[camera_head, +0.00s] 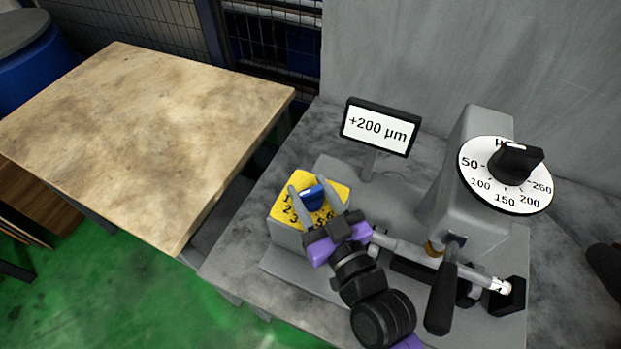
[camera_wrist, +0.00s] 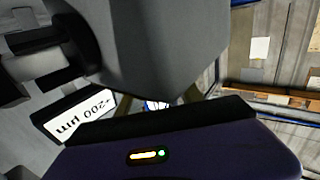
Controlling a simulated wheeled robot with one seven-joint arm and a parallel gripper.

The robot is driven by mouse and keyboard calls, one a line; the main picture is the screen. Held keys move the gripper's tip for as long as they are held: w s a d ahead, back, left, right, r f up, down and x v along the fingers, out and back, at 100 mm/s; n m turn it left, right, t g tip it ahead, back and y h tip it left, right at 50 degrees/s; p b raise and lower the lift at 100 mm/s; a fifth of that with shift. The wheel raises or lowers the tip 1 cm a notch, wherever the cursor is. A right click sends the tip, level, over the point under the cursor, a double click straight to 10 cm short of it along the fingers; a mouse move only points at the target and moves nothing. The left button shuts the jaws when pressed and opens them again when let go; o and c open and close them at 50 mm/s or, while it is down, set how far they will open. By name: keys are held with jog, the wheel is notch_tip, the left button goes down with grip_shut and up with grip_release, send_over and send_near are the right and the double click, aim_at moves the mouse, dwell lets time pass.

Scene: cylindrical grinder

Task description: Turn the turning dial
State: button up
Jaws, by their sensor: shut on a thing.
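A blue knob (camera_head: 311,198) sits on a yellow dial plate (camera_head: 334,186) marked with numbers, on a grey box. My gripper (camera_head: 314,196) reaches over the plate from the front right, with one finger on each side of the blue knob, and is shut on it. The wrist view shows the fingertips (camera_wrist: 157,100) with a little of the blue knob (camera_wrist: 154,105) between them, largely hidden. A second dial, a black knob (camera_head: 515,163) on a white round scale (camera_head: 480,172) marked 50 to 250, stands at the right, apart from my gripper.
A display (camera_head: 379,127) reads +200 µm behind the blue knob; it also shows in the wrist view (camera_wrist: 78,115). A shaft (camera_head: 410,250) and a black handle (camera_head: 441,300) lie close right of my arm. A wooden table (camera_head: 140,130) at the left is bare.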

jog(key=h+p, duration=0.1)
jog(key=p, duration=0.1)
jog(key=shift+r+m+t+p, duration=0.25)
jog(key=shift+m+t+p, duration=0.05)
jog(key=shift+m+p, duration=0.1)
jog(key=shift+f+h+p, duration=0.25)
jog(key=shift+h+p, duration=0.05)
jog(key=shift+p, duration=0.45)
jog(key=o, duration=1.4)
jog(key=shift+s+d+f, duration=0.1)
jog(key=shift+s+d, duration=0.1)
jog(key=shift+s, duration=0.3)
jog(key=b+v, duration=0.2)
jog(key=v, duration=0.4)
jog(key=shift+s+d, duration=0.15)
jog(key=shift+s, duration=0.15)
